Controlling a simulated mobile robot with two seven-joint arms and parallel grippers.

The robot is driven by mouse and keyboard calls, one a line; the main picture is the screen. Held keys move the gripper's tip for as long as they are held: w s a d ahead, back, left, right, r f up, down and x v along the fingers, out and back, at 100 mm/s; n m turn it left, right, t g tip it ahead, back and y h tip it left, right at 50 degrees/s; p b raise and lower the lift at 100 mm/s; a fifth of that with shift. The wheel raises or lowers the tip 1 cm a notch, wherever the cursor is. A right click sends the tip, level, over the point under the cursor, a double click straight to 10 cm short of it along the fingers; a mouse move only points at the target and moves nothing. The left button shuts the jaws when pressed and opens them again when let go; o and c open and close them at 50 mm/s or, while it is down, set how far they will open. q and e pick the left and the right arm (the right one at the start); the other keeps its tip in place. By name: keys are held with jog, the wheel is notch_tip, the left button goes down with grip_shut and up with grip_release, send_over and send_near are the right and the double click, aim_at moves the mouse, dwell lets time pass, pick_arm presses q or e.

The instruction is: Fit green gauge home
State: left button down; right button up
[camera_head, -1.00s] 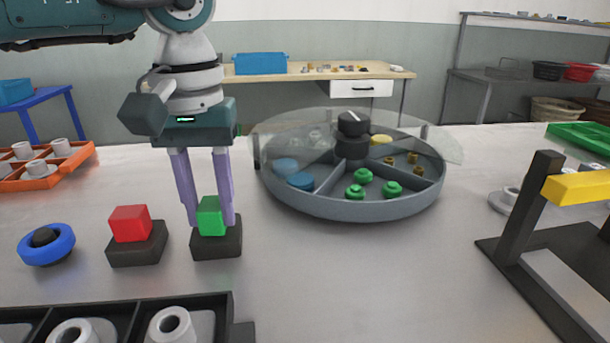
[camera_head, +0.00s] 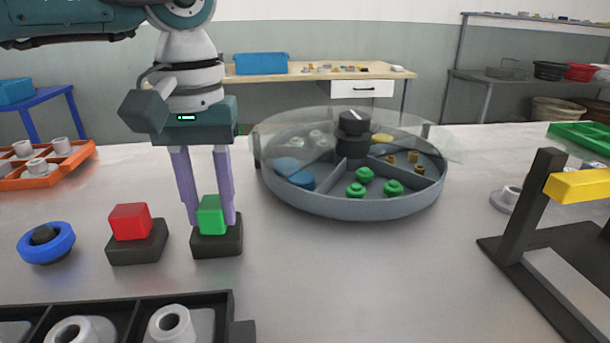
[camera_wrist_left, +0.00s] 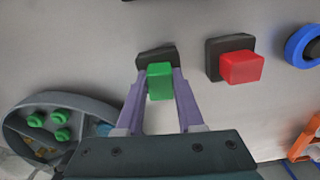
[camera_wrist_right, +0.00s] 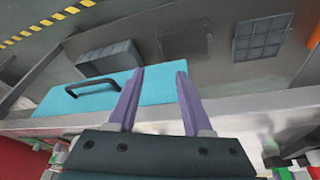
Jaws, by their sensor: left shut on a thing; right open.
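The green gauge (camera_head: 211,215) is a green block standing at a dark square base (camera_head: 216,243) on the table. My left gripper (camera_head: 211,222) points down and is shut on the green gauge, one purple finger on each side. In the left wrist view the green gauge (camera_wrist_left: 160,82) sits between the fingertips, over the dark base (camera_wrist_left: 157,58). Whether it is fully seated is hard to tell. My right gripper (camera_wrist_right: 159,75) is open and empty, seen only in the right wrist view, above a teal case (camera_wrist_right: 110,95) with a black handle.
A red block (camera_head: 129,222) sits in a similar dark base just left. A blue ring (camera_head: 46,243) lies farther left. A round grey divided tray (camera_head: 350,208) with a clear cover stands to the right. A black compartment tray (camera_head: 230,312) is in front. A black frame with a yellow bar (camera_head: 577,186) stands right.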

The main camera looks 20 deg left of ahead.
pick_arm(q)
jog(key=shift+f, duration=0.1)
dwell(0.8)
jog(key=shift+c, duration=2.3)
grip_release()
notch_tip(320, 180, up, 10)
